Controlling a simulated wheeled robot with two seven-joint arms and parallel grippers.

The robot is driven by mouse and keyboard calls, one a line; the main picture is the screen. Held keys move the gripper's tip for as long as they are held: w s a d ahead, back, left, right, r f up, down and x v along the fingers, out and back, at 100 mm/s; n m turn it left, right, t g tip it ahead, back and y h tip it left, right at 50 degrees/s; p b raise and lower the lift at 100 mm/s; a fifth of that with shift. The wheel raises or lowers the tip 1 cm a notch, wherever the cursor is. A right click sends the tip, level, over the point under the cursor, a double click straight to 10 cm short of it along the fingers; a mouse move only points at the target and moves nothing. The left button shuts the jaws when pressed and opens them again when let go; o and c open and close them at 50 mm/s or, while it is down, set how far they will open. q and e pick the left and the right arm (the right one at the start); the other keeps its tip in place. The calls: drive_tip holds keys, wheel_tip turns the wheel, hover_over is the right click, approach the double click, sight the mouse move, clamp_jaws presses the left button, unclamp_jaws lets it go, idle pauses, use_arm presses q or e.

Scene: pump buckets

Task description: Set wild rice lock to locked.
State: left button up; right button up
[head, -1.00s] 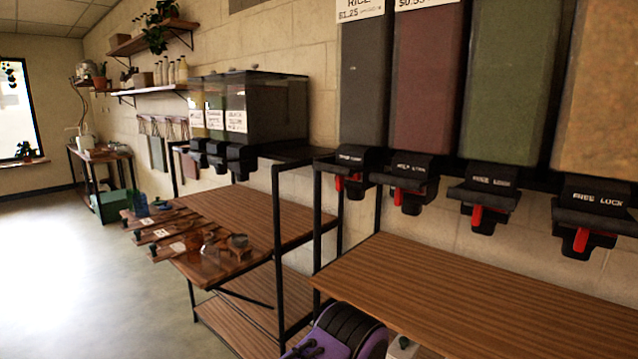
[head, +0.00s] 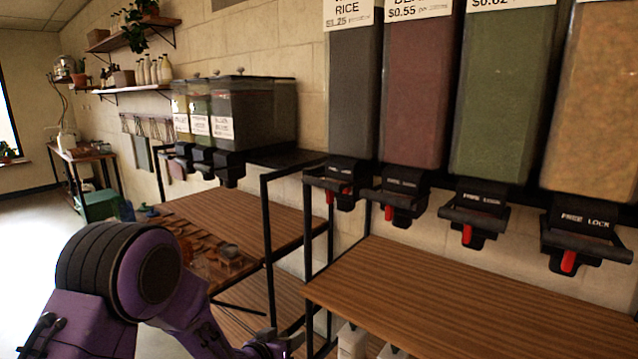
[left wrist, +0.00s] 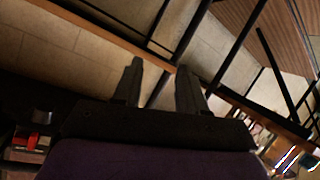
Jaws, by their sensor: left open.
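The bin labelled "RICE" (head: 353,95), with dark contents, is at the left end of the near dispenser row in the head view. Under it is its black lock and spout (head: 338,174) with small red parts (head: 330,197); the lock's exact setting is too small to tell. My left gripper (head: 290,343) is low at the bottom of the head view, below that spout and near the shelf's left front corner. The left wrist view shows its two fingers (left wrist: 160,68) apart with nothing between them. My right gripper is not in view.
Other bins (head: 505,95) with red-levered spouts stand to the right. The wooden shelf (head: 440,295) below them is bare on top. Black frame posts (head: 268,255) stand at its left. A farther table (head: 235,222) holds small items.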

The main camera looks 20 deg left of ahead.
use_arm(q)
drive_tip(key=w+r+m+t+h, duration=0.2)
drive_tip(key=w+r, duration=0.3)
drive_tip(key=r, duration=0.9)
drive_tip(key=m+t+h+p, duration=0.2)
drive_tip(key=m, duration=0.2)
approach(328, 194)
drive_tip(key=p+x, duration=0.3)
drive_tip(key=x, duration=0.4)
drive_tip(key=shift+w+r+p, duration=0.1)
drive_tip(key=shift+w+p, duration=0.25)
drive_tip(key=shift+p, duration=0.05)
drive_tip(key=shift+w+d, duration=0.15)
drive_tip(key=shift+w, duration=0.2)
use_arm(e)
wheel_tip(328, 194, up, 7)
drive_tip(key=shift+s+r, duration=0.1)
